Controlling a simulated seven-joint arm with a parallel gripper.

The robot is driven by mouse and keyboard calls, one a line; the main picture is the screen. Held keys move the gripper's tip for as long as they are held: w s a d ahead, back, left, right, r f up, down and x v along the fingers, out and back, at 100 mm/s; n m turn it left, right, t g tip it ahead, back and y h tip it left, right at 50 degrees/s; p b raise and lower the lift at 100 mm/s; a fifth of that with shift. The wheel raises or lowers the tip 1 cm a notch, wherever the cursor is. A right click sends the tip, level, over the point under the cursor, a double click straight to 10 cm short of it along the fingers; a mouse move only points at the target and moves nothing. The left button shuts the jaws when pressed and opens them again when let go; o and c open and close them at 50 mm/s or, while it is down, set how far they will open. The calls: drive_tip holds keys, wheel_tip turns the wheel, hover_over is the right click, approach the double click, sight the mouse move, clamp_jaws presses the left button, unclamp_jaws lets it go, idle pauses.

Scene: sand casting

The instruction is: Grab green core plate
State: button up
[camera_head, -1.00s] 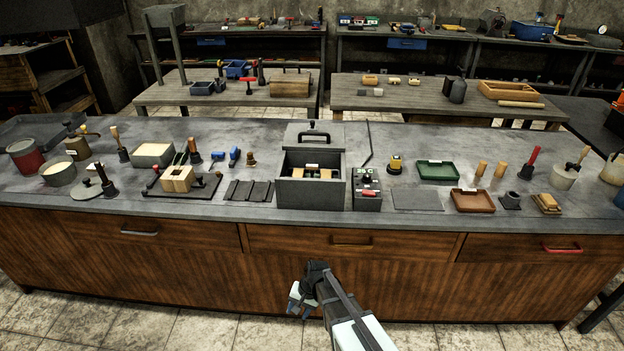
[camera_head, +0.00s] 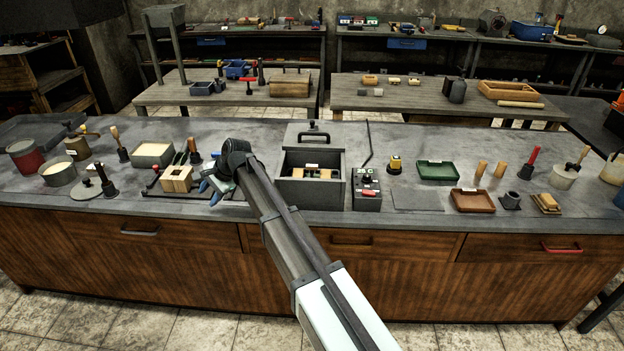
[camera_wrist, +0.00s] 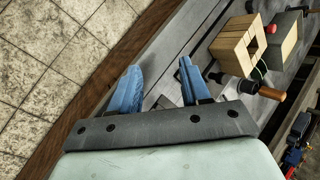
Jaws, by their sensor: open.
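The green core plate (camera_head: 437,171) looks like a shallow green tray with a small white label. It lies flat on the grey bench, right of centre in the head view, and is not seen in the wrist view. My gripper (camera_head: 211,191) is well to its left, over the bench's front part beside the wooden core box (camera_head: 176,179). In the wrist view my gripper (camera_wrist: 160,68) has its two blue fingers apart with nothing between them. The core box also shows there (camera_wrist: 233,52), ahead and right of the fingers.
A dark open box (camera_head: 311,192) and a control box (camera_head: 367,190) stand between my arm and the green plate. My arm hides the dark slabs.

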drive_tip(key=w+d+r+m+h, duration=0.25)
drive_tip(key=w+d+r, duration=0.2)
drive_tip(key=d, duration=0.35)
drive_tip(key=w+d+r+m+h, duration=0.25)
drive_tip(key=w+d+m, duration=0.2)
drive_tip(key=d, duration=0.35)
wheel_tip(320, 180, up, 7)
drive_tip(key=m+g+h, duration=0.1)
drive_tip(key=m+h, duration=0.1)
drive_tip(key=m, duration=0.3)
hover_over(312, 169)
wheel_tip(312, 169, down, 7)
drive_tip(key=shift+a+f, duration=0.1)
drive_tip(key=shift+f, duration=0.05)
drive_tip(key=shift+w+f, duration=0.2)
drive_tip(key=shift+f, duration=1.4)
drive_tip(key=shift+w+f, duration=0.2)
drive_tip(key=shift+f, duration=1.4)
clamp_jaws()
